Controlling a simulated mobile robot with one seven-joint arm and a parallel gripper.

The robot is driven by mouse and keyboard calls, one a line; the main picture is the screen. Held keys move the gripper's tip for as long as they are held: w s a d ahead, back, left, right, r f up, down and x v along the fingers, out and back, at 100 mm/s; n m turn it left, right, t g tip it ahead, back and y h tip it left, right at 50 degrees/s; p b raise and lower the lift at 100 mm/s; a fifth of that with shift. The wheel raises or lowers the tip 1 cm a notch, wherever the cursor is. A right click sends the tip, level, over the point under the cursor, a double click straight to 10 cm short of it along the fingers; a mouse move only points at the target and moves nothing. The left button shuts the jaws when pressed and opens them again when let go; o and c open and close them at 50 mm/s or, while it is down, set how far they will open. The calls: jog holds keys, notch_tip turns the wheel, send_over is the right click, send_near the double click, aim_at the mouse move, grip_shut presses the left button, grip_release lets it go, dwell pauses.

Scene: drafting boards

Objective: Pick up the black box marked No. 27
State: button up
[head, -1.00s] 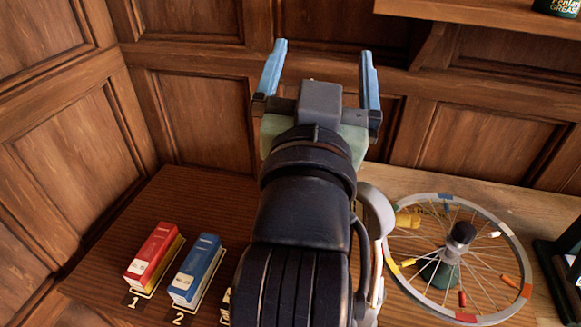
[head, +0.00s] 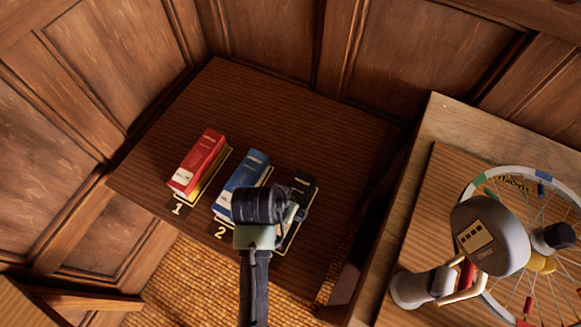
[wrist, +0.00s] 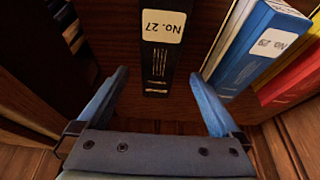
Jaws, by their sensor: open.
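The black box (wrist: 164,55) has a white label reading No. 27, upside down in the wrist view. In the head view its top end (head: 300,184) shows beyond my arm, which hides much of it. It stands in the third place, right of the blue box (head: 240,183). My gripper (wrist: 160,76) is open in the wrist view, with one blue finger to each side of the black box's lower end. In the head view my gripper is mostly hidden behind my wrist.
The blue box (wrist: 262,45), marked No. 29, stands close to my right-hand finger in the wrist view. A red box (head: 200,160) is at place 1. A spoked wheel (head: 540,240) stands on the bench to the right. The dark board (head: 245,95) behind the boxes is bare.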

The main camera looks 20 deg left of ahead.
aim_at(302, 183)
jog(key=shift+x, duration=3.25)
jog(key=shift+d, duration=0.1)
jog(key=shift+c, duration=0.2)
grip_shut()
